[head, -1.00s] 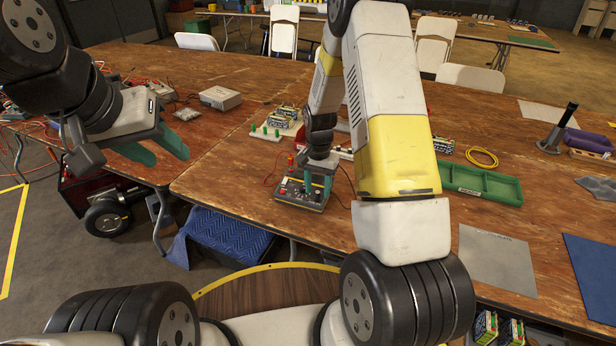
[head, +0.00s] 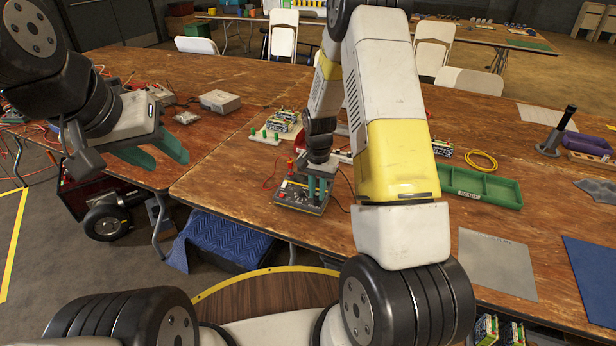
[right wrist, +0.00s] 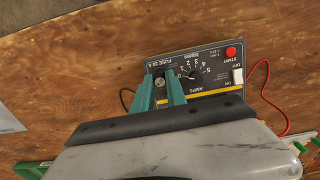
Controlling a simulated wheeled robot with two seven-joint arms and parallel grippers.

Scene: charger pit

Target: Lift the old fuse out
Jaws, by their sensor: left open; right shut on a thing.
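The charger (head: 296,196) is a dark box with a yellow edge near the front edge of the wooden table. In the right wrist view its panel (right wrist: 215,70) shows a dial, a red START button, an ON/OFF switch and a "FUSE 20 A" label. My right gripper (head: 319,190) reaches down over the charger's right part. In the right wrist view its green fingers (right wrist: 158,78) close around the round, grey old fuse (right wrist: 159,83) beside that label. I cannot tell whether the fuse is still seated. My left gripper (head: 171,163) is open and empty, left of the charger.
Behind the charger stand a white block with green pegs (head: 264,137) and small cell packs (head: 283,119). A green tray (head: 482,187), a yellow cable coil (head: 481,161) and a grey mat (head: 497,264) lie to the right. A red lead (right wrist: 267,95) runs beside the charger.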

